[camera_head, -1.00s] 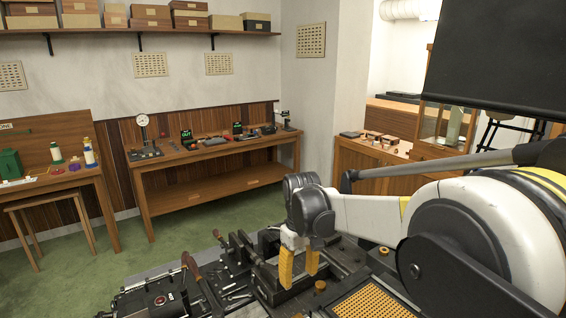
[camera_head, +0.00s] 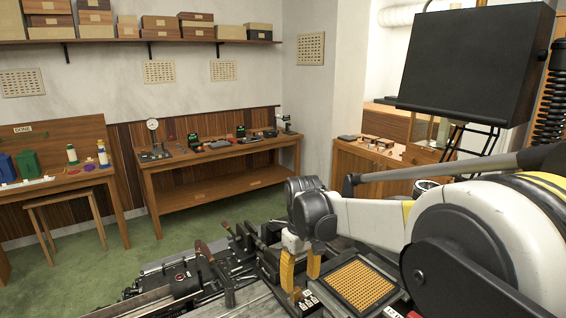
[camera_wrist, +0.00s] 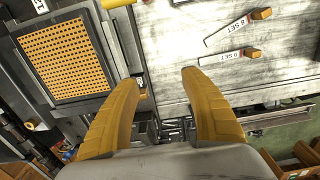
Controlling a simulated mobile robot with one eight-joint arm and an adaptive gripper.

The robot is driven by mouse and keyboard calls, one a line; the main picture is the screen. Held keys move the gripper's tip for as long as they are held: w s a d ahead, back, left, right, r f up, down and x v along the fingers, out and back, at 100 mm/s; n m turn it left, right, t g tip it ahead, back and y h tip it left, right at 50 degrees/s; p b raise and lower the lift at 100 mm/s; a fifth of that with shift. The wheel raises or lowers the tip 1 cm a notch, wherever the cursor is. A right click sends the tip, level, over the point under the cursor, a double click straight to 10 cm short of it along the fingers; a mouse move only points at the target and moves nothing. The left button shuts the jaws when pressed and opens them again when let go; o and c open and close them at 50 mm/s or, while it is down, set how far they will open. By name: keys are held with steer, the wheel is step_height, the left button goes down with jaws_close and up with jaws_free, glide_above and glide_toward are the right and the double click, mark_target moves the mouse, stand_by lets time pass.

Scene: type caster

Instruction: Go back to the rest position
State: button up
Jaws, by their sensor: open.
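My gripper (camera_head: 300,275) is at the lower middle of the head view, pointing down above the type caster (camera_head: 180,278). Its two yellow fingers are apart. In the wrist view my gripper (camera_wrist: 160,85) is open and nothing shows between the fingertips except the grey surface further below. A dark-framed tray with an orange perforated grid (camera_head: 358,287) lies right of the gripper; it also shows at the upper left of the wrist view (camera_wrist: 66,62). Part of the caster is hidden behind my gripper and arm.
Two "SET" labelled pieces (camera_wrist: 228,57) lie on the grey surface. A wooden bench (camera_head: 215,165) with tools stands at the back wall. A table marked "DONE" (camera_head: 65,180) and a stool (camera_head: 75,210) stand left. Green floor (camera_head: 160,235) is clear between. A black panel (camera_head: 475,60) hangs upper right.

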steer(key=s+d+f+m+t+b, duration=0.2)
steer(key=s+d+m+t+b, duration=0.2)
steer(key=s+d+b, duration=0.75)
steer(key=s+d+f+m+t+b, duration=0.2)
steer(key=s+d+f+t+b, duration=0.1)
steer(key=s+f, duration=0.5)
steer(key=s+b, duration=0.1)
steer(key=s, duration=0.2)
steer(key=shift+s+m, duration=0.4)
steer(key=shift+f, duration=0.1)
